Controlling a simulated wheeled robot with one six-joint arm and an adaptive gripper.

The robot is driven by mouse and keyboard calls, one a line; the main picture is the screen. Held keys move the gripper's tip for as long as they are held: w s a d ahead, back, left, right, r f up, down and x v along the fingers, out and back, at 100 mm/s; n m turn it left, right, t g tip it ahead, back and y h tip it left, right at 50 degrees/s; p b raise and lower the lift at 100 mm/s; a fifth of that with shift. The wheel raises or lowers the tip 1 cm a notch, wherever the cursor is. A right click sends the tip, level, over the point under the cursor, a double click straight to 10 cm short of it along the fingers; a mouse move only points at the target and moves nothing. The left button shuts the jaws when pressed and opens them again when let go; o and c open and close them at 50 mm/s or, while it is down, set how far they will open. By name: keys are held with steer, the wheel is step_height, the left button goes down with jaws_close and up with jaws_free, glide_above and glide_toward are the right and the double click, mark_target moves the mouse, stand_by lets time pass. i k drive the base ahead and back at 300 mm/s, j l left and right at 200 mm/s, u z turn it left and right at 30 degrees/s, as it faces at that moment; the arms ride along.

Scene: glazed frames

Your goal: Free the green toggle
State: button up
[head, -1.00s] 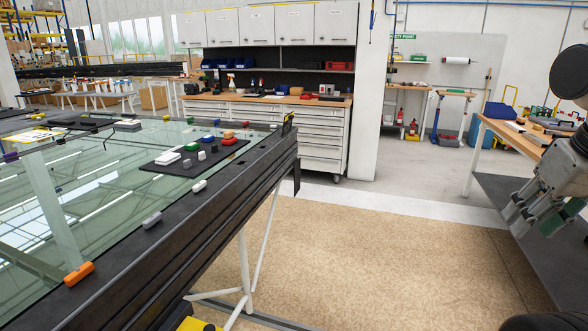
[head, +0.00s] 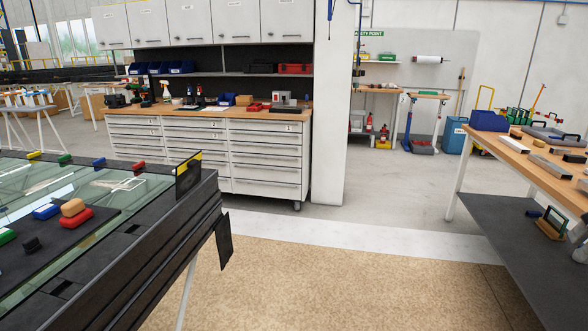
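A green toggle (head: 65,159) sits on the far rim of the glazed frame (head: 125,262) at the left. It stands in a row with a yellow toggle (head: 34,156), a blue toggle (head: 99,163) and a red toggle (head: 138,167). Another green piece (head: 6,236) lies on a dark mat (head: 65,245) on the glass, cut by the left picture edge. Its exact kind is unclear. My gripper is not in view.
Blue (head: 46,211), tan (head: 73,207) and red (head: 76,219) pieces lie on the mat. A black and yellow plate (head: 188,175) stands at the frame's corner. A workbench (head: 530,165) stands right. The tan floor (head: 330,285) between is clear.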

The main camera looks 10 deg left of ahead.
mark_target(67, 156)
steer(key=i+l, duration=0.1)
steer(key=i, duration=2.15)
steer(key=i+j+u, duration=0.2)
steer(key=i+u, duration=0.3)
steer(key=i, duration=0.15)
steer(key=i+u, duration=0.45)
steer(key=i, duration=0.15)
steer(key=i+l+u, duration=0.35)
steer(key=i+u, duration=0.15)
steer(key=i, duration=0.15)
steer(key=i+j+u, duration=0.1)
steer(key=i+u, duration=0.15)
steer(key=u, duration=0.15)
steer(key=i+u, duration=0.55)
steer(key=u, duration=0.3)
steer(key=i+l+u, duration=0.2)
steer(key=u, duration=0.2)
steer(key=i+l+u, duration=0.25)
steer(key=u, duration=0.15)
steer(key=i+l+u, duration=0.3)
steer(key=u, duration=0.15)
steer(key=i+l+u, duration=0.5)
steer(key=i+l, duration=0.1)
steer(key=i, duration=0.15)
steer(key=u, duration=0.05)
